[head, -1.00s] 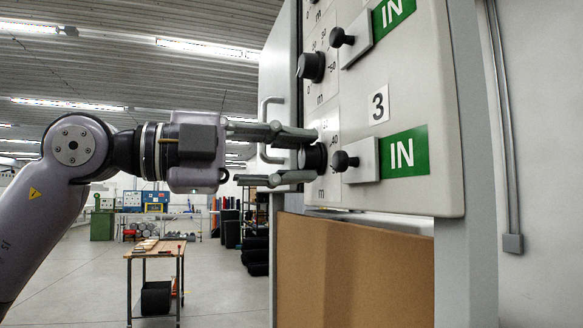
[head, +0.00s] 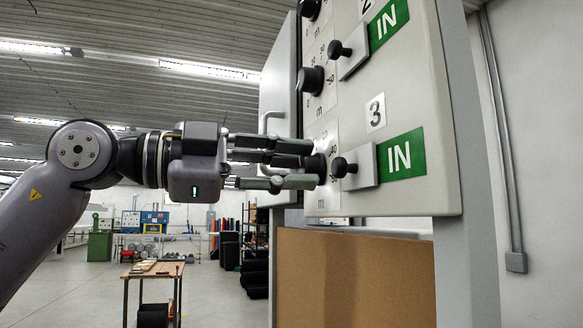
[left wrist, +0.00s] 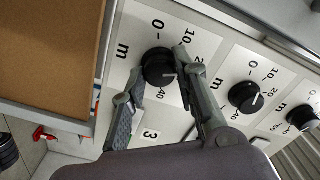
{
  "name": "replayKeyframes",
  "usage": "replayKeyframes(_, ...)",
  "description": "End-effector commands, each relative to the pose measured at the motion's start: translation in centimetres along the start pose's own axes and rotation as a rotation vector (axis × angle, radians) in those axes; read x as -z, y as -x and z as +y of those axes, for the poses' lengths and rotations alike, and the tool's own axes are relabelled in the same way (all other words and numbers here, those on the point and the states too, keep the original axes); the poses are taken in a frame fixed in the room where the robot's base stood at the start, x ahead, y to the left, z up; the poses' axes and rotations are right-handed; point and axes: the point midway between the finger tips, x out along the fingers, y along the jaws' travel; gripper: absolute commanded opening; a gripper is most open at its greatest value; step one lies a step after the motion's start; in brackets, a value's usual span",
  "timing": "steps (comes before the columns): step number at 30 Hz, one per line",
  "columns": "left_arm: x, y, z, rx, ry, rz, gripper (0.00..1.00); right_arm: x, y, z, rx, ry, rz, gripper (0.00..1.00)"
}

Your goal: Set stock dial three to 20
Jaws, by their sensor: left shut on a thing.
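Stock dial three is a round black knob (head: 319,166) on the pale grey panel, left of the plate marked 3. My left gripper (head: 308,165) reaches it from the left, with its fingers shut on the knob. In the left wrist view the knob (left wrist: 156,64) sits between the two fingers of the gripper (left wrist: 158,66). A white pointer line on the knob points roughly to the right in that picture. The scale around it shows 0, 10 and 40; a finger partly covers the marks near 20. My right gripper is not in view.
A small black pull knob (head: 339,167) and a green IN label (head: 402,155) are close right of dial three. Another dial (head: 311,80) is above it. A brown board (head: 350,275) is below the panel. A door handle (head: 268,130) is behind the fingers.

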Motion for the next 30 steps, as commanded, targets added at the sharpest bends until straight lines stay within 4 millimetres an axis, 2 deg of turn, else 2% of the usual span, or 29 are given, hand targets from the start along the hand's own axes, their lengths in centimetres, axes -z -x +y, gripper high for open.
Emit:
replayKeyframes(6,-0.1,0.0,-0.1,0.001,-0.001,-0.001,0.0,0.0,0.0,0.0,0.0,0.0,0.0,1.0)
replayKeyframes(7,-0.1,0.0,0.0,0.001,-0.001,-0.001,0.3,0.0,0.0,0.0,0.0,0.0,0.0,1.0)
replayKeyframes(15,0.0,0.0,0.0,0.0,-0.001,-0.001,0.48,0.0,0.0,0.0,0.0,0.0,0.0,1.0)
replayKeyframes(25,0.0,0.2,0.0,0.0,-0.002,-0.001,0.48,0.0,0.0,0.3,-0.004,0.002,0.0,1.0)
replayKeyframes(30,-0.1,2.2,-0.1,0.003,-0.002,-0.002,0.48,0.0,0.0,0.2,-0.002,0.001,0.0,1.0)
